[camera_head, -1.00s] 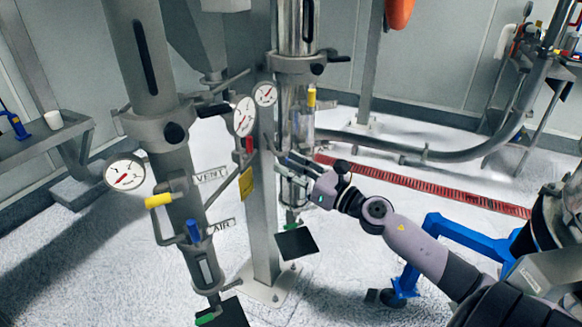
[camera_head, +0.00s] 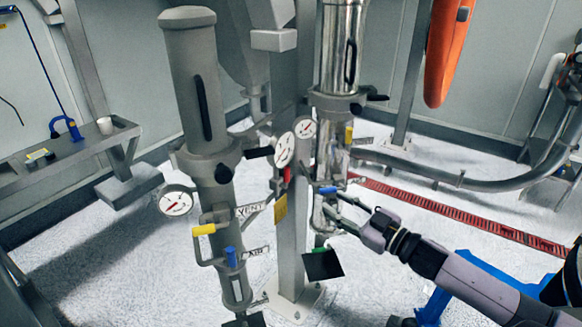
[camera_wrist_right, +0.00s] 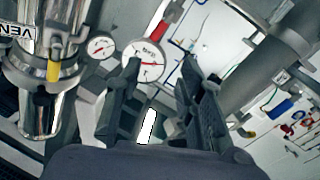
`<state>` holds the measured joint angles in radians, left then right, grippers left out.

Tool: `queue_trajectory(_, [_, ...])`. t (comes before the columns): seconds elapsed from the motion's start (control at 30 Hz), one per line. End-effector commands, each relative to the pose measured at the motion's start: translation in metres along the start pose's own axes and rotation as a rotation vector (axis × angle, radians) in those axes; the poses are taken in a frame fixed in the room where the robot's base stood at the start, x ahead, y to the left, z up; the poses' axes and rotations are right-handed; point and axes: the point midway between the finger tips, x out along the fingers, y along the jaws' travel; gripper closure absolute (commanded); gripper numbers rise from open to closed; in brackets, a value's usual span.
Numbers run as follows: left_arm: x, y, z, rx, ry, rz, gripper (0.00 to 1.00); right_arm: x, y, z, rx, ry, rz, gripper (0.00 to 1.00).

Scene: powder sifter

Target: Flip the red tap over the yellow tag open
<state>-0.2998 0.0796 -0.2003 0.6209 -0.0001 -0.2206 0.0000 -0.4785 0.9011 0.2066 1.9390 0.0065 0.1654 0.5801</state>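The red tap (camera_head: 287,176) is a small red handle on the central post, below a round gauge and just above the yellow tag (camera_head: 281,208). In the right wrist view a red handle (camera_wrist_right: 172,14) shows at the top, above the gauges, and the tag is not clear. My right gripper (camera_head: 331,201) is open and empty, to the right of the post and the tap, in front of the right-hand column. In the wrist view its two fingers (camera_wrist_right: 158,72) stand apart with a gauge (camera_wrist_right: 146,60) beyond them. My left gripper is not in view.
A blue handle (camera_head: 327,190) on the right-hand column is close to my right fingers. The left column has a yellow handle (camera_head: 204,229) and a blue handle (camera_head: 231,257). A black plate (camera_head: 322,265) hangs below. Open floor lies left.

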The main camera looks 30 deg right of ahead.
Motion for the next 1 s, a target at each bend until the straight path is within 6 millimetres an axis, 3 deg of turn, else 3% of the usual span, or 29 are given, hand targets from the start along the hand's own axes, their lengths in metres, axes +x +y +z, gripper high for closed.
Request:
queue_trajectory(0.1, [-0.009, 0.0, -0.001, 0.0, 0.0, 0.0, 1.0, -0.005, 0.003, -0.003, 0.268, -0.013, 0.005, 0.65])
queue_trajectory(0.23, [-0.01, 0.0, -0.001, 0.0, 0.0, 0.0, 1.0, -0.006, 0.003, -0.001, 0.4, -0.017, 0.01, 0.65])
queue_trajectory(0.47, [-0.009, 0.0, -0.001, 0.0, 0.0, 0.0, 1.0, 0.012, 0.004, -0.001, 0.414, -0.013, 0.012, 0.65])
queue_trajectory(1.0, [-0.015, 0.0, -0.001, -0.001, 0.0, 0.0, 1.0, 0.089, 0.005, -0.002, 0.409, -0.013, 0.012, 0.65])
